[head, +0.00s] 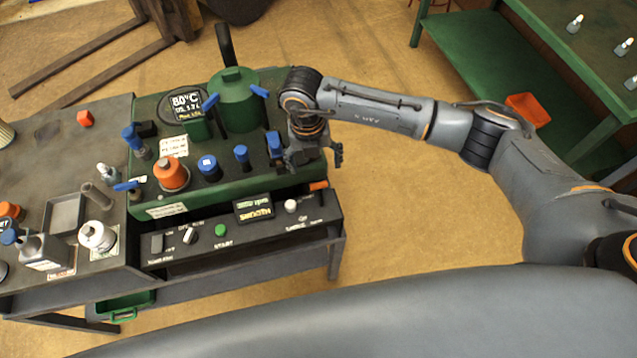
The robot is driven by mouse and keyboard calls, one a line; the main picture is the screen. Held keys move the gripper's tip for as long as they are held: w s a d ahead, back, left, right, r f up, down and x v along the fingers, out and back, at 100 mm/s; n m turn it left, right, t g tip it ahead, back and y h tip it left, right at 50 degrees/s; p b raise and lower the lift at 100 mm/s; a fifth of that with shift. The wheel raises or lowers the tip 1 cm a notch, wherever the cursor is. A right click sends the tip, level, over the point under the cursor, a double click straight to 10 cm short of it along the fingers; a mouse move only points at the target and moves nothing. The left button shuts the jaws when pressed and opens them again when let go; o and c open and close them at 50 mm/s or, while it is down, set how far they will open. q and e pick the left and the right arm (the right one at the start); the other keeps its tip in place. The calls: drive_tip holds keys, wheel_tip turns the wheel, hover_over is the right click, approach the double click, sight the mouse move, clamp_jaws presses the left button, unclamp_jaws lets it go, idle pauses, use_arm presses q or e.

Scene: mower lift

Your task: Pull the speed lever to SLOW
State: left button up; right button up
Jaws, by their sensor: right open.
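A dark control panel (275,234) runs along the front of the green machine. An orange-red handle (318,186) sticks up at its right end, and a white round knob (291,206) sits just left of it. Their labels are too small to read, so I cannot tell for sure which is the speed lever. My right gripper (318,162) is open and points down at the machine's right edge, just above and behind the orange-red handle, seemingly apart from it. Nothing shows between its fingers. My left gripper is out of view.
The panel also has a green START button (220,230), a pointer knob (190,236) and a small display (253,208). The green machine (225,172) carries blue handles and an orange knob (171,173). A cluttered grey bench (66,160) adjoins its left. Floor right of the machine is clear.

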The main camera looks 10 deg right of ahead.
sight(318, 186)
drive_tip(key=f, duration=0.3)
drive_tip(key=f+p, duration=0.1)
drive_tip(key=f, duration=0.3)
drive_tip(key=f+p, duration=0.1)
drive_tip(key=f, duration=0.3)
drive_tip(key=shift+d, duration=0.4)
